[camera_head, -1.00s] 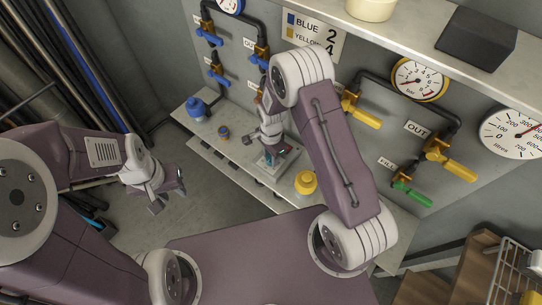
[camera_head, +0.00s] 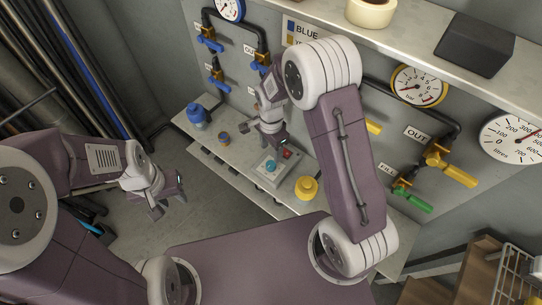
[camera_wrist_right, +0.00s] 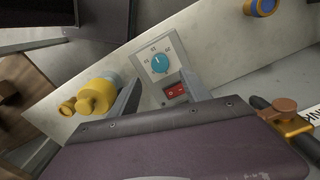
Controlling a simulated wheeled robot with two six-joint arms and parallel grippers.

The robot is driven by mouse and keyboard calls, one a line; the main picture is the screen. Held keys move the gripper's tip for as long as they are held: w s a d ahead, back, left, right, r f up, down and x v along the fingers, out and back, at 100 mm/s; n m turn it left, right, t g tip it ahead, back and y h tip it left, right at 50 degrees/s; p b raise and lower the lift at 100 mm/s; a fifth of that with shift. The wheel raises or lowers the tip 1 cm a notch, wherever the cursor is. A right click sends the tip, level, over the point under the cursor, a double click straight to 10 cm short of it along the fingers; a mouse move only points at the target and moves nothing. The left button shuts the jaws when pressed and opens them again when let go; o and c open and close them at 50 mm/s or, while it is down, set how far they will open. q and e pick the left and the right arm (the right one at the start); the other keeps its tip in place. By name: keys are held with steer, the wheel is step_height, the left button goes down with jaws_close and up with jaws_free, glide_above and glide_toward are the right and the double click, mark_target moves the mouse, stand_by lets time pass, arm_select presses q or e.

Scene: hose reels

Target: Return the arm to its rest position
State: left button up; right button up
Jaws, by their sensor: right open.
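My right arm reaches over the shelf in the head view. Its gripper (camera_head: 275,142) hangs just above a small control box (camera_head: 268,178) with a teal knob (camera_head: 271,165) and a red switch (camera_head: 287,154). In the right wrist view, the fingers (camera_wrist_right: 163,80) are apart and empty. Beyond them show the box's teal knob (camera_wrist_right: 160,64) and red switch (camera_wrist_right: 175,91); the gripper looks clear of both. My left gripper (camera_head: 170,198) is at the left over the floor, its fingers apart with nothing between them.
The wall behind carries blue-handled and yellow-handled valves (camera_head: 459,174), pipes and gauges (camera_head: 417,86). An upper ledge holds a dark block (camera_head: 475,44) and a tape roll (camera_head: 370,12).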

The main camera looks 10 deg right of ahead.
steer(key=shift+r, duration=0.25)
stand_by(0.3)
steer(key=s+d+r+t, duration=0.1)
steer(key=d+r+t, duration=0.1)
steer(key=d+r, duration=0.35)
steer(key=s+r+n, duration=0.1)
steer(key=s+n, duration=1.1)
steer(key=n, duration=0.1)
steer(key=shift+s+r+g, duration=0.2)
steer(key=shift+r+g, duration=0.05)
steer(key=shift+g, duration=0.15)
